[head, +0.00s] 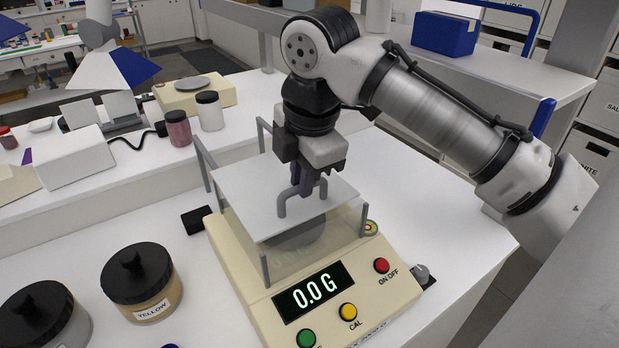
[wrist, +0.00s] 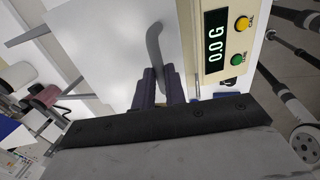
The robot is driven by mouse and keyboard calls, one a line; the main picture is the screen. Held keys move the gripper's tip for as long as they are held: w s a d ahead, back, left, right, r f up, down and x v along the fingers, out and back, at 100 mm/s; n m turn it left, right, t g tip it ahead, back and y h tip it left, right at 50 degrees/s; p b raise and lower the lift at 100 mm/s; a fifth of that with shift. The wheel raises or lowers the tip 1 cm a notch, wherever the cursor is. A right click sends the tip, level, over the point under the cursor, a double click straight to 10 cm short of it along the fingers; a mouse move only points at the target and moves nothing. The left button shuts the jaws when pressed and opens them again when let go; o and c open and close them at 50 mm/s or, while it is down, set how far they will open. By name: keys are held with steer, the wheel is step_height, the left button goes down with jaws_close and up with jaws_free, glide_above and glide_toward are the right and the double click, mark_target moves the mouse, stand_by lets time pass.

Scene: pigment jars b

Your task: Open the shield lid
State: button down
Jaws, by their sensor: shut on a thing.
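The shield lid (head: 245,196) is a flat pale panel on top of the draft shield of a cream balance (head: 235,285). It looks level and lies over the shield's clear walls. Its grey arched handle (head: 283,204) stands up from it. My gripper (head: 308,188) comes down from above and is shut on this handle. In the wrist view the lid (wrist: 105,50) fills the upper middle, and the fingers (wrist: 160,88) close around the grey handle (wrist: 154,42). The display (head: 313,297) reads 0.0 G. The round pan (head: 300,238) shows dimly through the shield.
Two black-lidded jars stand left of the balance, one labelled YELLOW (head: 138,284). A pink jar (head: 178,128) and a white jar (head: 209,112) stand on the bench behind. Grey posts (head: 203,160) rise at the shield's back. Bench right of the balance is mostly clear.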

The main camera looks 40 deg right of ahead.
steer(key=p, duration=0.4)
glide_above(265, 167)
steer(key=c, duration=1.5)
jaws_free()
steer(key=shift+o, duration=0.2)
step_height(265, 167, up, 14)
steer(key=s+b, duration=0.1)
steer(key=s, duration=0.1)
steer(key=shift+s+f, duration=0.2)
steer(key=shift+s, duration=0.2)
steer(key=shift+a, duration=0.1)
